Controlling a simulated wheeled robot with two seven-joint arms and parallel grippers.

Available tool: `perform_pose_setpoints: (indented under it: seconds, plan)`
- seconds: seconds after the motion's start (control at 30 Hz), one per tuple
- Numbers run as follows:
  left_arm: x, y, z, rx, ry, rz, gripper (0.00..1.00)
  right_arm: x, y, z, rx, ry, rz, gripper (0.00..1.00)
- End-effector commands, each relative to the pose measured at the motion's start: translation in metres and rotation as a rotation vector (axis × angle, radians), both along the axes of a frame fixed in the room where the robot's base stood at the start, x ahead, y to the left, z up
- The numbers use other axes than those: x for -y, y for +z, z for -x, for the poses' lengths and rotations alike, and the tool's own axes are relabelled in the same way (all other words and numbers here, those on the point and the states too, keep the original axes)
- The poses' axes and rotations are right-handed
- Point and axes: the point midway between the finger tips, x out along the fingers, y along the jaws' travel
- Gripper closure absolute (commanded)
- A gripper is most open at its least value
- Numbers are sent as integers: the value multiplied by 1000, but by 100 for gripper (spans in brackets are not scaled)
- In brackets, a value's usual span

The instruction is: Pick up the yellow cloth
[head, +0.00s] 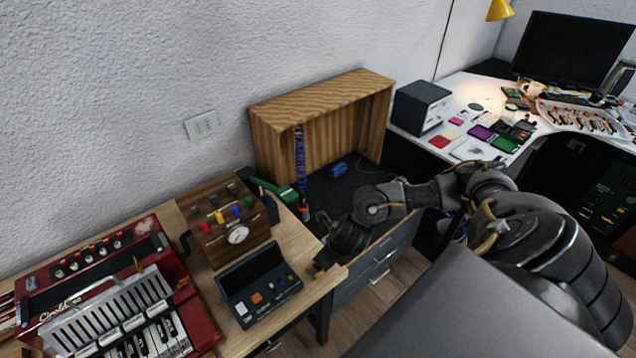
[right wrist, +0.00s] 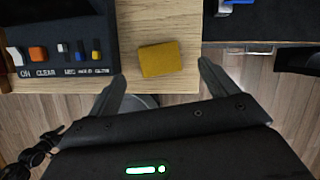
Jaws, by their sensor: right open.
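The yellow cloth (right wrist: 160,59) is a small, flat, folded-looking rectangle on the wooden table (right wrist: 180,22), near its front edge in the right wrist view. In the head view only a bit of yellow (head: 318,267) shows at the table's right end, beside my right gripper (head: 326,260). My right gripper (right wrist: 160,78) is open and empty. In the right wrist view its fingers spread to either side of the cloth, which lies just past the fingertips, apart from them. My left gripper is not in view.
A black device with buttons (head: 258,284) stands close left of the cloth. A wooden box with knobs and a gauge (head: 228,228) and a red accordion (head: 110,295) are farther left.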

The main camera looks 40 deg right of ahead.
Motion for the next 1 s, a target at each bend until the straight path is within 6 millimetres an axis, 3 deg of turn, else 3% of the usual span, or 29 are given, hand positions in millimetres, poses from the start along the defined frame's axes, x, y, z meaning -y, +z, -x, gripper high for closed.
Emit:
perform_pose_setpoints:
  seconds: [0.23, 0.53, 0.83, 1.0]
  plan:
    - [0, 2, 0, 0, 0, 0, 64, -1, -9, -3, -2, -2, -2, 15]
    - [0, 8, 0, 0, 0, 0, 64, -5, -47, -16, -2, -1, -1, 15]
    - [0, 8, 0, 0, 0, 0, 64, -4, -51, -18, 0, -1, 0, 15]
    - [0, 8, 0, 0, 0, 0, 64, -4, -51, -18, 1, -1, -1, 37]
